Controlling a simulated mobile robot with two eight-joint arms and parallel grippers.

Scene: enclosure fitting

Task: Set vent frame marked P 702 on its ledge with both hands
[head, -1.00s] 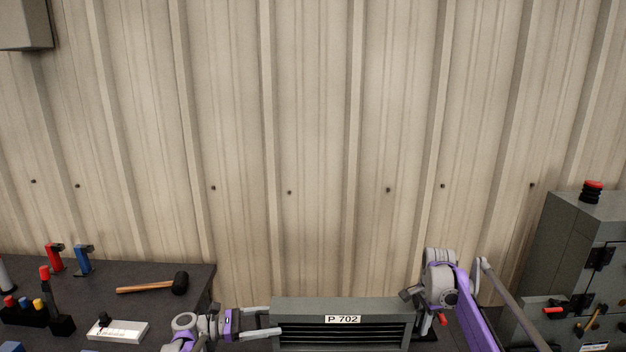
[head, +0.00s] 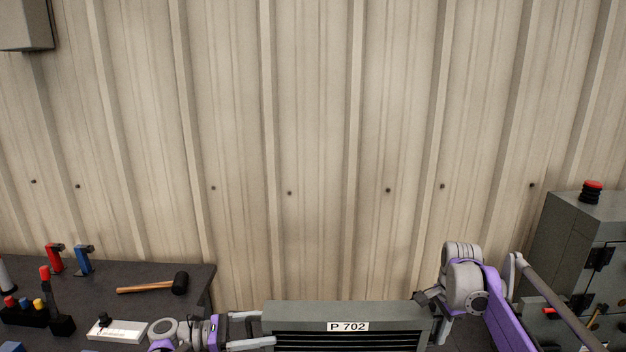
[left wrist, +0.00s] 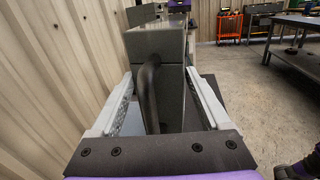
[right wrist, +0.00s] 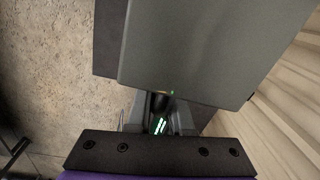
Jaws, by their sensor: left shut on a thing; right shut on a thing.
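The vent frame marked P 702 (head: 300,313) is a grey-green box with dark slats and a white label, at the bottom middle of the head view, its lower part cut off. My left gripper (head: 262,330) is shut on its left end; in the left wrist view the fingers (left wrist: 155,105) lie either side of a dark bar handle on the frame's end (left wrist: 172,50). My right gripper (head: 428,302) is at its right end, shut on it; in the right wrist view the frame's grey panel (right wrist: 205,45) fills the top and hides most of the fingers. The ledge cannot be made out.
A dark bench (head: 120,275) at left holds a mallet (head: 155,287), a white box (head: 117,331) and small tools. A grey cabinet (head: 570,235) with a red button (head: 591,192) stands at right. A ribbed wall (head: 310,130) is behind the frame.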

